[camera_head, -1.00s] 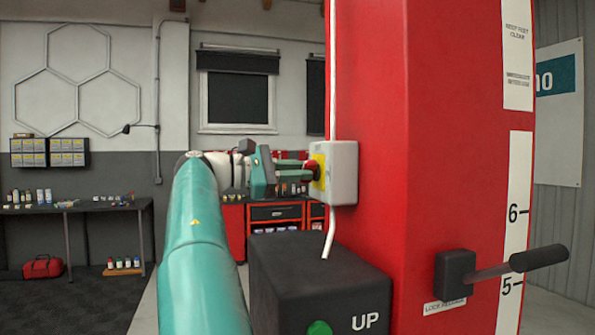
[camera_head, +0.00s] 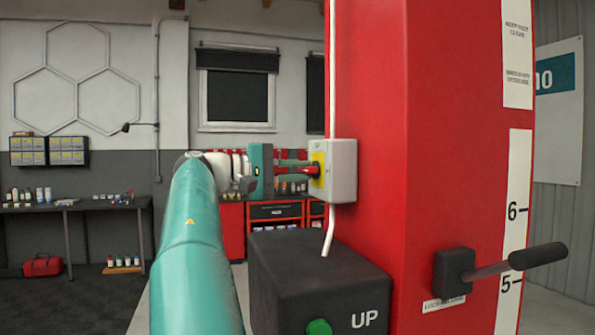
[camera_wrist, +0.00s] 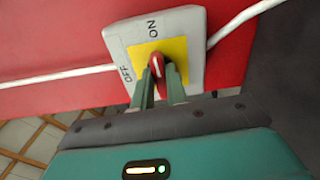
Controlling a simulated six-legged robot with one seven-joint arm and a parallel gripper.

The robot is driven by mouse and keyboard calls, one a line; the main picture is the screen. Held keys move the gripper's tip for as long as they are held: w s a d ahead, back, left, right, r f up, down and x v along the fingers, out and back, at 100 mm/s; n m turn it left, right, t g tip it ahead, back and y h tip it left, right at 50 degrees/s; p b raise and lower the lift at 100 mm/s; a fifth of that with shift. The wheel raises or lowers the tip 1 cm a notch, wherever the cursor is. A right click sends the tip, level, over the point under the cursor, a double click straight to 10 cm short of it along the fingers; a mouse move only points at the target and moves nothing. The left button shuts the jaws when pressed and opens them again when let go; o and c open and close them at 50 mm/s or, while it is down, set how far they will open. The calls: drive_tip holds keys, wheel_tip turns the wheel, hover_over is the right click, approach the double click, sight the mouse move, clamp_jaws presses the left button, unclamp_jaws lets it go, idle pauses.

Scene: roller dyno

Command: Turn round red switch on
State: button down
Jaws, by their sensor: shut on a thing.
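The round red switch (camera_wrist: 157,67) sits on a yellow plate (camera_wrist: 172,48) on a grey-white box with OFF and ON labels. In the head view the switch box (camera_head: 343,170) is fixed to the red column, and only a little red of the switch (camera_head: 312,170) shows between the fingers. My gripper (camera_wrist: 159,75) is shut on the switch, with one green finger on each side of it. In the head view my gripper (camera_head: 308,170) reaches the box from the left. The switch's raised red grip points up toward the side between the two labels; its exact setting is hard to tell.
The red column (camera_head: 375,100) stands close on the right. A dark box marked UP with a green button (camera_head: 319,327) is below the switch box. A lever with a black handle (camera_head: 538,257) sticks out at the lower right. A white cable (camera_head: 333,70) runs along the column.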

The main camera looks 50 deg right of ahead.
drive_tip(key=shift+w+a+m, duration=0.1)
drive_tip(key=shift+m, duration=0.2)
drive_tip(key=c, duration=1.4)
unclamp_jaws()
drive_tip(key=shift+a, duration=0.2)
drive_tip(key=shift+d, duration=0.3)
drive_tip(key=shift+a, duration=0.15)
drive_tip(key=v, duration=1.3)
drive_tip(key=shift+a, duration=0.25)
drive_tip(key=shift+w, duration=0.1)
